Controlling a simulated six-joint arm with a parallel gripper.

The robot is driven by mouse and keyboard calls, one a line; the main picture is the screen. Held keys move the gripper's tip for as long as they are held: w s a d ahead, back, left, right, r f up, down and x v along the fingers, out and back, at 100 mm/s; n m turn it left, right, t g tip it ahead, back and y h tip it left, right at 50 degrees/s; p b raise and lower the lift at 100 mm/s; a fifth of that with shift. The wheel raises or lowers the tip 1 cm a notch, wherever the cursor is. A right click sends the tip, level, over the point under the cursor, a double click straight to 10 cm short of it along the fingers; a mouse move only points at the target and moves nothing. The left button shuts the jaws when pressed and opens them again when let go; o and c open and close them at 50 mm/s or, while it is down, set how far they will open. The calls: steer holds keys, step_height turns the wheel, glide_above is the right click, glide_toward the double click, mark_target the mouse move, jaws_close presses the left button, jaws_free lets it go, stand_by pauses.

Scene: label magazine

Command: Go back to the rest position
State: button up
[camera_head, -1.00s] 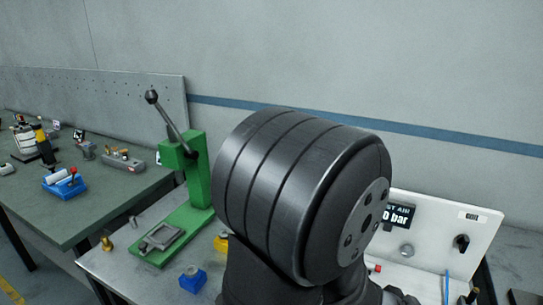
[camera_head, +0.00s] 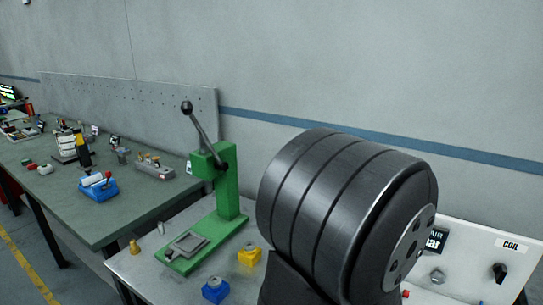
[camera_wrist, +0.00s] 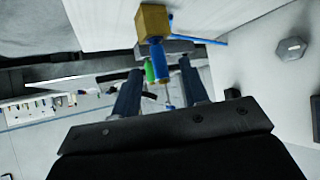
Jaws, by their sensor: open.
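My gripper (camera_wrist: 160,72) shows in the wrist view, its two dark fingers apart. Nothing is clearly held between them. A brass block (camera_wrist: 152,22) with a blue cylinder (camera_wrist: 160,62) below it shows beyond the fingertips, in line with the gap. I cannot tell its distance; it seems apart from the fingers. In the head view my gripper is not visible; a large dark joint of my arm fills the lower right and hides part of the bench.
A green lever press (camera_head: 228,180) stands on the grey bench, with a yellow block (camera_head: 249,256) and a blue block (camera_head: 215,290) beside it. A white panel (camera_head: 478,262) stands at right. A green-topped table (camera_head: 120,210) at left carries several tools.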

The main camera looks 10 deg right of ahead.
steer(key=v, duration=1.3)
steer(key=x, duration=1.7)
steer(key=shift+r, duration=1.65)
